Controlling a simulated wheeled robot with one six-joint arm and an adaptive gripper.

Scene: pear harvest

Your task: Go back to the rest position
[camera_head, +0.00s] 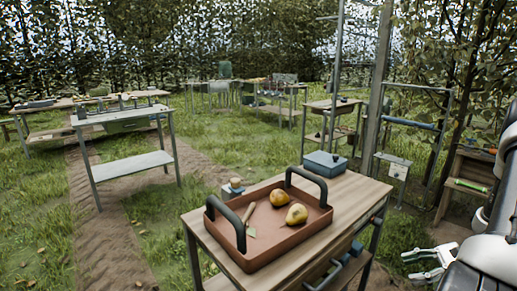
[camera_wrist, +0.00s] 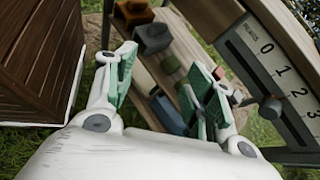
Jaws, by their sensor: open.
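My gripper (camera_head: 430,262) shows at the lower right of the head view, with pale green finger pads and my white arm beside it. It also shows in the wrist view (camera_wrist: 165,82). Its two fingers are apart, with nothing between them. It is off to the right of the wooden table (camera_head: 345,192), away from the tray. On the table is a red-brown tray (camera_head: 275,258) with two dark handles. Two yellow pears (camera_head: 297,214) (camera_head: 278,198) and a small wooden-handled tool (camera_head: 249,213) lie in it.
A blue box (camera_head: 325,164) stands behind the tray. In the wrist view, a slatted wooden crate (camera_wrist: 38,55) is at the left, a numbered scale panel (camera_wrist: 265,70) at the right, and a low shelf with several items lies beyond my fingers. A grey bench (camera_head: 130,165) stands at the left.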

